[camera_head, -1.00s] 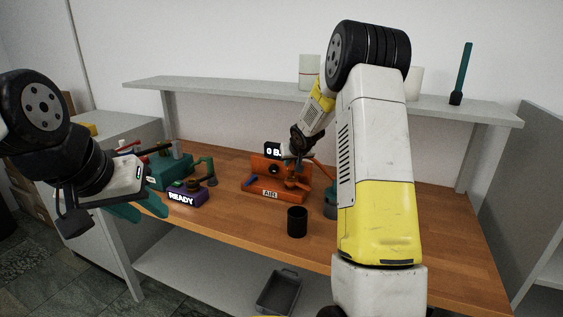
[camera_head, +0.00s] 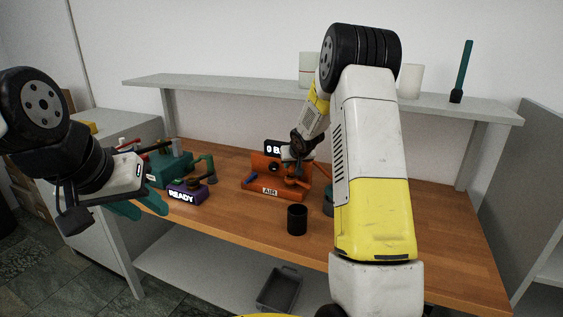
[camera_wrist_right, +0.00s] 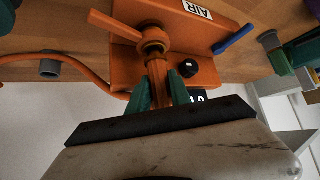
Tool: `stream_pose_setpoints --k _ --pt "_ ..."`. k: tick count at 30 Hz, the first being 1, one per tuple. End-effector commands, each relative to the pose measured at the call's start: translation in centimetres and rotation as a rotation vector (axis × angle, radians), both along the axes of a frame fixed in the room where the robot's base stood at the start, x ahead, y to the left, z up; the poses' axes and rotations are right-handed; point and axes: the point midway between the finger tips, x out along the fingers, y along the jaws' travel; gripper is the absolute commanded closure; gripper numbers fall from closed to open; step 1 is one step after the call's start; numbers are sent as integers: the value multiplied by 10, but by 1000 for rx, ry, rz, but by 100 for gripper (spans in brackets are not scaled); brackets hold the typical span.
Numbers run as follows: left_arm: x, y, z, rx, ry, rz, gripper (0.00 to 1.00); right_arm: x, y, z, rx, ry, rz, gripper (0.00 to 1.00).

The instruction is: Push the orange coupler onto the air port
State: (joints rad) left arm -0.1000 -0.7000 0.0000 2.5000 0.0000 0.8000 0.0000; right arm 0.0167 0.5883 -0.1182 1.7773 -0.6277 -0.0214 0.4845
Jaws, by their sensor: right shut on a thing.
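The orange air station (camera_head: 262,192), marked AIR, stands on the wooden bench; it also shows in the right wrist view (camera_wrist_right: 205,62). My right gripper (camera_head: 297,163) is at the station. In the right wrist view its teal fingers (camera_wrist_right: 160,88) are shut on the orange coupler (camera_wrist_right: 156,76). The coupler lines up with the round orange fitting (camera_wrist_right: 153,40) on the station, seemingly the air port. Whether it is fully seated is not clear. My left gripper (camera_head: 138,207) hangs off the bench's left front, fingers apart and empty.
A blue lever (camera_wrist_right: 234,39) and a black knob (camera_wrist_right: 187,68) sit near the fingers. An orange hose (camera_wrist_right: 85,80) runs beside them. A black cup (camera_head: 297,220) stands in front of the station. The purple READY unit (camera_head: 187,193) is to its left.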

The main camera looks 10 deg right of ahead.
Motion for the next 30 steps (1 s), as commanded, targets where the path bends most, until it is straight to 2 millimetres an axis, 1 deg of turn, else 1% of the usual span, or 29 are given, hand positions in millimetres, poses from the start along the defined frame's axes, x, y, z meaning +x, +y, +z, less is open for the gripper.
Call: stream_pose_setpoints --k 17,18,20,21,22,30 --pt "0 0 0 0 0 0 64 0 1 -14 0 -1 1 100" --pt "0 0 0 0 0 0 64 0 1 -14 0 -2 1 73" --pt "0 0 0 0 0 0 64 0 0 -14 1 -2 1 62" --pt "0 0 0 0 0 0 64 0 0 -14 1 -2 1 54" --pt "0 0 0 0 0 0 64 0 0 -14 1 -2 1 50" --pt "0 0 0 0 0 0 64 0 0 -14 0 0 0 50"
